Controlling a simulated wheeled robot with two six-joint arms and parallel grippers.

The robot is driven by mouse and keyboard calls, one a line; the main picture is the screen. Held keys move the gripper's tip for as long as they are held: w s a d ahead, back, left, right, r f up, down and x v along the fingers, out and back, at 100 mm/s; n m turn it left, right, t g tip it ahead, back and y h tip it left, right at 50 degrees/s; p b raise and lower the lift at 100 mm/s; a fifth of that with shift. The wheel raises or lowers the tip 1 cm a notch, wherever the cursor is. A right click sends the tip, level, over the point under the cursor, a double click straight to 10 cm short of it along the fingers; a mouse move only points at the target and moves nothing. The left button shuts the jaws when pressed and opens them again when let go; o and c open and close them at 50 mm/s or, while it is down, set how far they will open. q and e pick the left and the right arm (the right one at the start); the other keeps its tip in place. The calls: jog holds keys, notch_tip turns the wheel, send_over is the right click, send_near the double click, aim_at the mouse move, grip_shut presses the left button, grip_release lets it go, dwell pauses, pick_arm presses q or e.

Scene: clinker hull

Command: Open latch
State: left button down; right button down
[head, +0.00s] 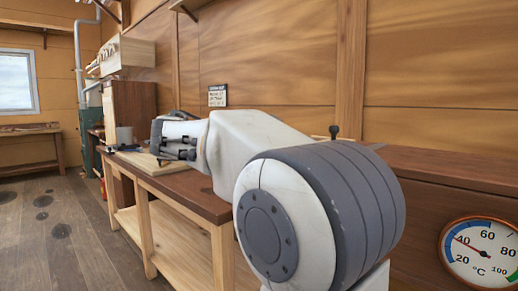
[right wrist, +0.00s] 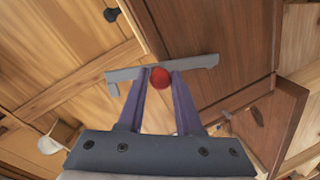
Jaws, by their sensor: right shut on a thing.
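In the right wrist view, the latch (right wrist: 203,63) is a grey bar with a red knob (right wrist: 159,77). It runs nearly level across the picture, with its right part in front of a dark brown wooden panel. My right gripper (right wrist: 159,81) is shut on the red knob, one purple finger on each side of it. In the head view, my right arm fills the middle and reaches left over the bench, toward a dark brown wooden box. The latch is hidden in that view. I cannot tell whether the latch is fastened. My left gripper is not in view.
A long workbench (head: 213,205) with a brown top runs along the wood wall. The dark brown box (head: 135,103) stands at its far end, near a grey mug (head: 125,135). A round temperature dial (head: 482,252) is at the lower right.

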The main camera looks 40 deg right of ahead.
jog(key=c, duration=0.6)
grip_release()
jog(key=v, duration=1)
jog(key=shift+a+p, duration=0.25)
jog(key=shift+p, duration=0.15)
jog(key=shift+f, duration=0.1)
